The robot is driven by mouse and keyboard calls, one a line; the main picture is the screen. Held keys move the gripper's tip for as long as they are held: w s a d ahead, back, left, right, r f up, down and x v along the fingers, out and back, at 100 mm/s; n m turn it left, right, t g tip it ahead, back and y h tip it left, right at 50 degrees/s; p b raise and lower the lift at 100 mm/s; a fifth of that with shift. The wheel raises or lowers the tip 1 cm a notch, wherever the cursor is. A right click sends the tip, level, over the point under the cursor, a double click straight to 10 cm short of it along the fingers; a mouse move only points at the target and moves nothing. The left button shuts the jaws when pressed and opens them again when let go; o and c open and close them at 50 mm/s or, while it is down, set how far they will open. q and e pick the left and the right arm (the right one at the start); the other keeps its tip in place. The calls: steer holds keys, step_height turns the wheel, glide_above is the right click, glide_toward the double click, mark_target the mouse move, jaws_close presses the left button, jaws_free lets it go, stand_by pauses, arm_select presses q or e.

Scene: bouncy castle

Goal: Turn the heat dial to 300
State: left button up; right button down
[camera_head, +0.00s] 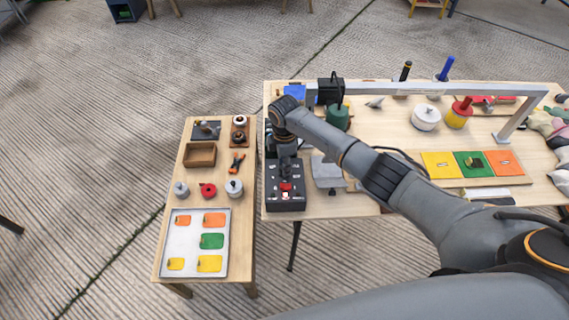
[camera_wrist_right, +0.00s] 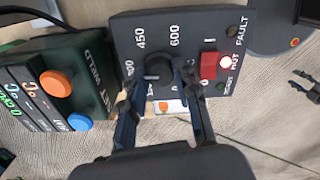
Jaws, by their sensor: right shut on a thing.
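The dark control box (camera_head: 286,203) stands at the front left corner of the large table. In the right wrist view its panel (camera_wrist_right: 195,28) carries a black round heat dial (camera_wrist_right: 158,66) with white numbers around it; 450 and 600 read clearly, and lower ones are partly covered by my fingers. My right gripper (camera_wrist_right: 157,80) is shut on the dial, one finger on each side. The gripper (camera_head: 287,166) also shows in the head view, pointing down over the box. The dial's pointer is hidden or too small to read. My left gripper is not in view.
A red switch (camera_wrist_right: 208,65) and small lamps sit beside the dial. A box with orange and blue buttons (camera_wrist_right: 58,85) stands close by. A grey block (camera_head: 327,172) is right of the control box. A small side table (camera_head: 190,237) stands to the left, with a floor gap between.

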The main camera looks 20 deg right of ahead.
stand_by(0.4)
steer(key=c, duration=1)
jaws_free()
steer(key=shift+r, duration=0.1)
step_height(320, 180, up, 12)
steer(key=shift+f, duration=0.1)
steer(key=shift+f, duration=0.1)
